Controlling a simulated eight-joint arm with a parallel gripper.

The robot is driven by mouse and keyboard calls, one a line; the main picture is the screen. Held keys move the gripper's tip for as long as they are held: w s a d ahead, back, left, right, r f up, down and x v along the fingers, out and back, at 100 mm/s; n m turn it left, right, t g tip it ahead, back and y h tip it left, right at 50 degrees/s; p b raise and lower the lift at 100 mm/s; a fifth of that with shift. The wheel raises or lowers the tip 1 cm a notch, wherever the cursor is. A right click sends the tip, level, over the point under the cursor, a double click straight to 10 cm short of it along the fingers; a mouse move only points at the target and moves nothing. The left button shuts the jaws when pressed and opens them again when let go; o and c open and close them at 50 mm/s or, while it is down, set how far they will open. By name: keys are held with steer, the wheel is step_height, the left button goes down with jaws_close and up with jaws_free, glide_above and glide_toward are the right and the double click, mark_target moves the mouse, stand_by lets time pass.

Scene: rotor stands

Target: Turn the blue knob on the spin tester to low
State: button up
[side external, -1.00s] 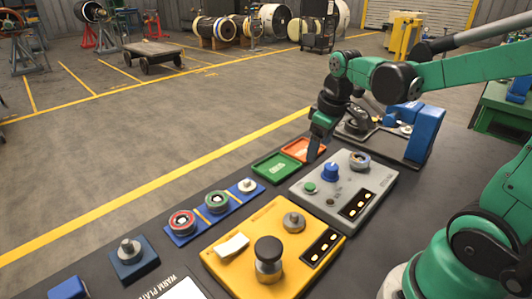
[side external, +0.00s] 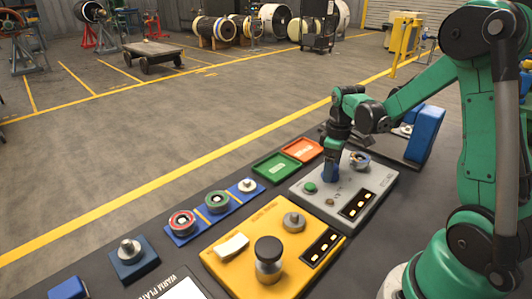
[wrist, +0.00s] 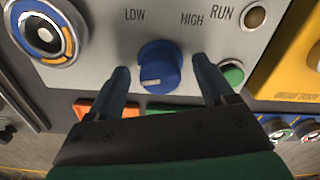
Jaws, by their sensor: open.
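The spin tester is a grey panel (side external: 370,180), which also fills much of the wrist view (wrist: 90,65). In the wrist view the blue knob (wrist: 160,67) stands on it, below the printed words LOW and HIGH. A white mark shows on the knob's near side, toward its lower left. My gripper (wrist: 161,66) is open, with one finger on each side of the knob and a visible gap at both sides. In the side view my gripper (side external: 331,176) is low over the tester and hides most of the knob.
A green button (wrist: 232,75) is close to my right finger in the wrist view, with a brown RUN lamp (wrist: 255,17) beyond. A ringed round part (wrist: 45,30) is at upper left. A yellow panel (side external: 223,272) with a black knob (side external: 268,252) stands beside the tester.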

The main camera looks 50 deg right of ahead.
jaws_close()
steer(key=shift+m, duration=0.3)
steer(key=m, duration=0.6)
steer(key=shift+m, duration=0.3)
steer(key=m, duration=0.6)
steer(key=shift+m, duration=0.3)
stand_by(0.4)
jaws_free()
